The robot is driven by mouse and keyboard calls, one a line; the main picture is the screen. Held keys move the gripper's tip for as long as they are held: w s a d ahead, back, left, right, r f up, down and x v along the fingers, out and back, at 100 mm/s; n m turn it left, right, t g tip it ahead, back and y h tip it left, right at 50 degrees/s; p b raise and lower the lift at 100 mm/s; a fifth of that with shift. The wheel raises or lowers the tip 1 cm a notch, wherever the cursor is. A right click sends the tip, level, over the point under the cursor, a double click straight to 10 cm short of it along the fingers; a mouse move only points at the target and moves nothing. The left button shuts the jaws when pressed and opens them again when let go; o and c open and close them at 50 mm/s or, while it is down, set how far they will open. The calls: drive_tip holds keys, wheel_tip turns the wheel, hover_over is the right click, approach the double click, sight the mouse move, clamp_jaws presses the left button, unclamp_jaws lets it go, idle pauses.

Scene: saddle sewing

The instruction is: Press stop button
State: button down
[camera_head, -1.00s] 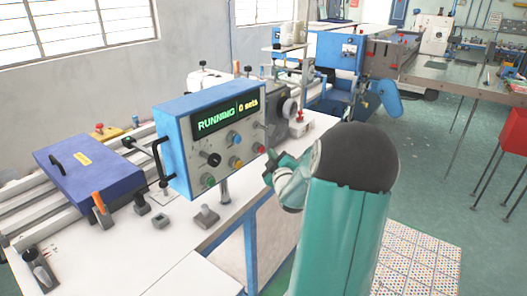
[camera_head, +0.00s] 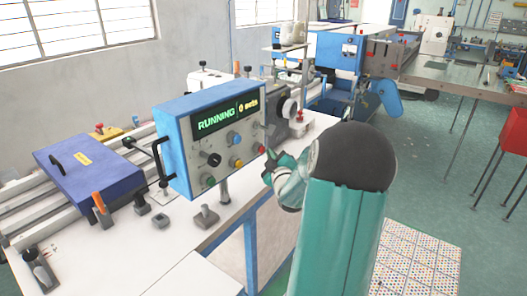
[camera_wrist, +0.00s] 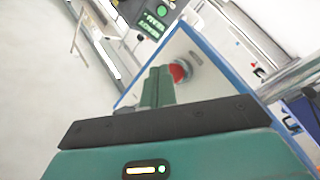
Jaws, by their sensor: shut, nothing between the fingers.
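The blue control box (camera_head: 172,165) stands on the white bench, its display reading "RUNNING 0 sets". A red button (camera_head: 262,149) sits at the right of its front panel, and it also shows in the wrist view (camera_wrist: 178,71). My gripper (camera_head: 271,157) is just right of the red button in the head view. In the wrist view my shut fingers (camera_wrist: 157,84) point toward the panel and overlap the button's left edge. I cannot tell whether they touch it. The fingers hold nothing.
A green button (camera_head: 210,181), a yellow button (camera_head: 236,162), a blue knob (camera_head: 234,138) and a black knob (camera_head: 210,159) share the panel. A blue-purple case (camera_head: 80,170) lies to the left.

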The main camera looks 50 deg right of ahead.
drive_tip(key=shift+w, duration=0.75)
idle(0.7)
idle(0.3)
drive_tip(key=shift+s, duration=0.95)
drive_tip(key=shift+s+d, duration=0.1)
drive_tip(key=shift+s, duration=2.4)
